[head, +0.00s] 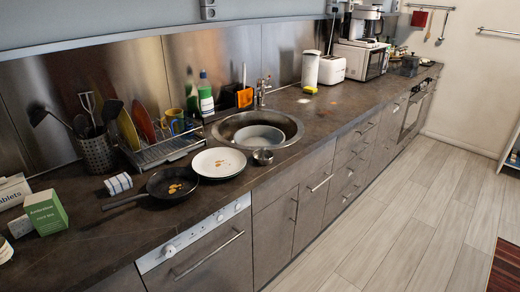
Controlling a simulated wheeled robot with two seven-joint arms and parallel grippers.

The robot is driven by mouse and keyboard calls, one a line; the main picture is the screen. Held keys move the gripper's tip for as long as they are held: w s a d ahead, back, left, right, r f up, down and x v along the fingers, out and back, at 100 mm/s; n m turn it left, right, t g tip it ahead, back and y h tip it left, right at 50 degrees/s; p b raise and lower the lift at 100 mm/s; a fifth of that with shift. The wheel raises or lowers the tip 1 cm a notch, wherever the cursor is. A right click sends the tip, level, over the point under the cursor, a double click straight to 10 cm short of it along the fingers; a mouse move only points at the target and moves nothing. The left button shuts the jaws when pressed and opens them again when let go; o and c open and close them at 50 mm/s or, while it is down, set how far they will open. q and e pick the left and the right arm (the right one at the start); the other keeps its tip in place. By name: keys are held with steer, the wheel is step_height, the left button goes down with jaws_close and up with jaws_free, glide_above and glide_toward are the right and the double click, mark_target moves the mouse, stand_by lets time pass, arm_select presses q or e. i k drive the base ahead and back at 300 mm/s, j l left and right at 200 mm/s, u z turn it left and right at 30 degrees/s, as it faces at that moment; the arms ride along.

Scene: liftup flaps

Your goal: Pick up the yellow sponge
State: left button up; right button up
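A small yellow block (310,89), which looks like the yellow sponge, lies on the dark countertop behind and to the right of the sink. It is at the foot of a white upright roll or canister (310,69). It is small in the picture, and nothing is seen covering it. Neither of my grippers is in the head view.
A round sink (292,119) holds a bowl. A white plate (218,162), a black pan (172,182) and a dish rack (163,150) stand to its left. A toaster (332,70) and microwave (360,59) are right of the sponge. The floor (410,215) in front is clear.

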mark_target(310, 90)
steer(key=i+l, duration=0.3)
steer(key=l, duration=0.15)
steer(key=i+l+u, duration=0.15)
steer(key=l, duration=0.3)
steer(key=i+l+u, duration=0.2)
steer(key=l, duration=0.3)
steer(key=i+l+u, duration=0.15)
steer(key=i+l, duration=0.15)
steer(key=l, duration=0.25)
steer(key=i+l+u, duration=0.15)
steer(key=l, duration=0.35)
steer(key=i+l+u, duration=0.15)
steer(key=l, duration=0.45)
steer(key=i+l+u, duration=0.2)
steer(key=l, duration=0.35)
steer(key=l+u, duration=0.15)
steer(key=l, duration=0.4)
steer(key=k+l+u, duration=0.1)
steer(key=l, duration=0.3)
steer(key=k+l+u, duration=0.25)
steer(key=k+l, duration=0.2)
steer(key=l, duration=0.25)
steer(key=k+l+u, duration=0.1)
steer(key=l, duration=0.25)
steer(key=k, duration=0.1)
